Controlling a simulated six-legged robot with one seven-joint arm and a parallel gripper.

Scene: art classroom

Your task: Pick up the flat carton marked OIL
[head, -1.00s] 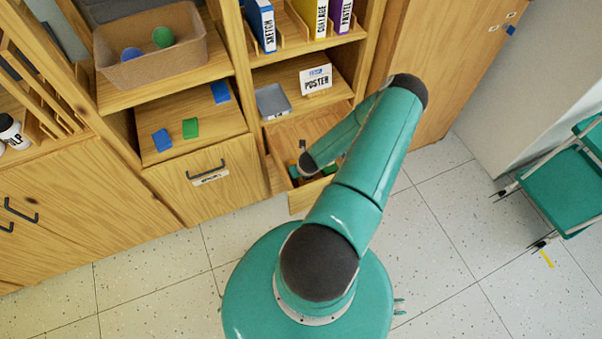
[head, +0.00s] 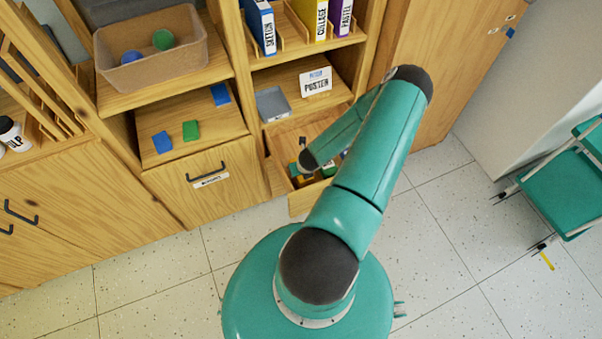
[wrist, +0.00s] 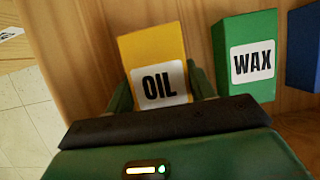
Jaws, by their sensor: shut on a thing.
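The yellow flat carton marked OIL (wrist: 155,55) stands between the two fingers of my gripper (wrist: 160,82) in the wrist view. Its white label faces the camera, and its lower edge is hidden behind my gripper's dark body. My gripper is shut on this carton. In the head view my arm reaches into an open wooden drawer (head: 304,203), and a small yellow patch shows below the wrist. My fingers are mostly hidden there.
A green carton marked WAX (wrist: 247,56) stands just right of the held carton, with a blue carton (wrist: 305,48) beyond it. A grey tray (head: 272,104) and a POSTER sign (head: 316,82) sit on the shelf above the drawer. A teal chair (head: 560,190) stands far right.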

